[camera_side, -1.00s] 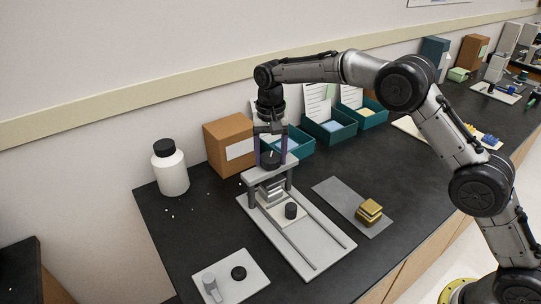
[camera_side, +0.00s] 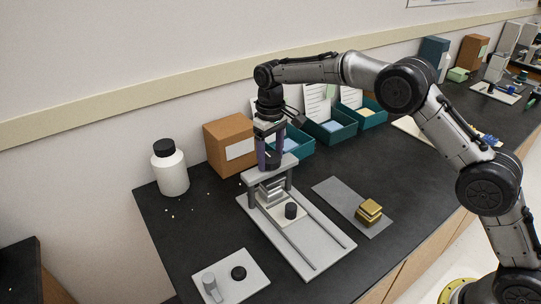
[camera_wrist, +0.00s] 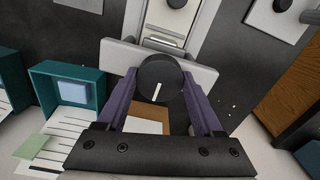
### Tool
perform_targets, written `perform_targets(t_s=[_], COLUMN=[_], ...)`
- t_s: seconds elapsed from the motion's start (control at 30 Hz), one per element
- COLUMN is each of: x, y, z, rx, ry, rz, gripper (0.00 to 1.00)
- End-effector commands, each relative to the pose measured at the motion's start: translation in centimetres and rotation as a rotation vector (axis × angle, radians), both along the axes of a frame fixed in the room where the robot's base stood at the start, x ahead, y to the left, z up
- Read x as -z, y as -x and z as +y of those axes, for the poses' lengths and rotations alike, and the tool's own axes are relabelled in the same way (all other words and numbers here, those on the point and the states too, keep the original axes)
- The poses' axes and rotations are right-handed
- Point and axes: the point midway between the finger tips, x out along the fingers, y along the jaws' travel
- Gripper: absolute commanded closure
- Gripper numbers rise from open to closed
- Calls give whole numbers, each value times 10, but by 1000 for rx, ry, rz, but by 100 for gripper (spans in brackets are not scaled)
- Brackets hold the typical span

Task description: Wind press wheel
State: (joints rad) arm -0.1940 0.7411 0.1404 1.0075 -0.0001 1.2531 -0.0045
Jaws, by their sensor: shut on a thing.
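The press stands on the dark bench, with a light grey crossbar (camera_side: 256,175) on posts above a long base plate with rails (camera_side: 320,245). The crossbar also shows in the wrist view (camera_wrist: 118,56). The press wheel (camera_wrist: 152,74) is a round black knob with a white mark on its top, above the crossbar. My gripper (camera_side: 269,163) points straight down over the crossbar. Its purple fingers are shut on the wheel from both sides, as the wrist view shows (camera_wrist: 160,80). Grey stacked blocks (camera_side: 271,190) sit under the crossbar.
A black cylinder (camera_side: 291,211) stands on a pale pad before the press. A white bottle (camera_side: 171,172), a cardboard box (camera_side: 226,140) and teal bins (camera_side: 333,131) stand behind. A small plate (camera_side: 238,286) is front left.

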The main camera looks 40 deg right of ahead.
Motion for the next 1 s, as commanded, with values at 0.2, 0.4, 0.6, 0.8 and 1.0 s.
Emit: perform_targets(t_s=[0.2,0.4,0.6,0.8,1.0], x=[-2,-2,-2,-1,-1], y=[0,0,-1,0,0], z=[0,0,0,0,0], rx=[-38,-45,-45,-43,-42], ry=[-1,-1,0,-1,0], rz=[-3,-4,-4,-3,-1], gripper=[88,87,87,2,2])
